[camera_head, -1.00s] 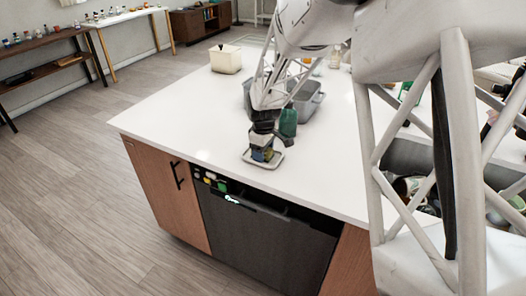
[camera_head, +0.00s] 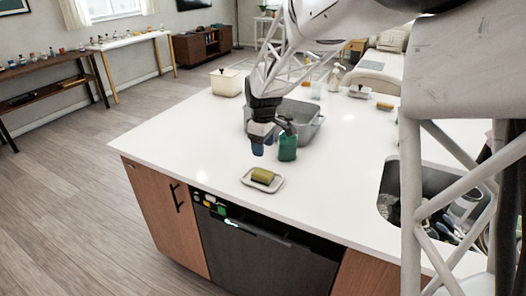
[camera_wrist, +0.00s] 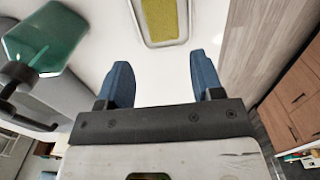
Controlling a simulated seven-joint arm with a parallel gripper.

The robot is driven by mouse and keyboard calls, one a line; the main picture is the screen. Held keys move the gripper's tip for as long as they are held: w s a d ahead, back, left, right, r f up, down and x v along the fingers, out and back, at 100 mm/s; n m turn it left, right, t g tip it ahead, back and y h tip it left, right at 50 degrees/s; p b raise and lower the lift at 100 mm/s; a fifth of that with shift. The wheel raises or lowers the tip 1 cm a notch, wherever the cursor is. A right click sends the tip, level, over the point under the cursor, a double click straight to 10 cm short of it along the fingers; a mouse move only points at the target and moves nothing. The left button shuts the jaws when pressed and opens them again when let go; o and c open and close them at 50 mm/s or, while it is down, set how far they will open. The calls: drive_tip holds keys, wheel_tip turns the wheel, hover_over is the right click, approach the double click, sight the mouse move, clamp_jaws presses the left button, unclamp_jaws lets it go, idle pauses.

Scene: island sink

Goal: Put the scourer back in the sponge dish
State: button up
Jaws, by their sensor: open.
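The scourer (camera_head: 262,175), yellow-green and block-shaped, lies in the white sponge dish (camera_head: 249,184) near the front edge of the island counter. In the wrist view the scourer (camera_wrist: 164,18) and the dish (camera_wrist: 146,42) show at the top, beyond my fingertips. My gripper (camera_head: 263,150) hangs above the counter, behind the dish and clear of it. In the wrist view its two blue fingers (camera_wrist: 163,75) are wide apart with nothing between them.
A green bottle (camera_head: 288,147) with a dark pump stands close beside my gripper. A grey tub (camera_head: 312,127) is behind it, and a cream box (camera_head: 227,82) at the back left. The sink (camera_head: 388,193) with dishes is at right. The counter's front left is clear.

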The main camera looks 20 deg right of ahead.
drive_tip(key=shift+r, duration=0.1)
idle(0.6)
drive_tip(key=s+a+r+m+t, duration=0.15)
drive_tip(key=s+r, duration=0.25)
drive_tip(key=s, duration=0.4)
drive_tip(key=s+a+r+m, duration=0.1)
drive_tip(key=s+r+m, duration=0.25)
drive_tip(key=s, duration=0.45)
drive_tip(key=s+a+m+t, duration=0.1)
drive_tip(key=s+m, duration=0.3)
drive_tip(key=s, duration=1.5)
drive_tip(key=shift+s+a, duration=0.4)
drive_tip(key=shift+a, duration=0.2)
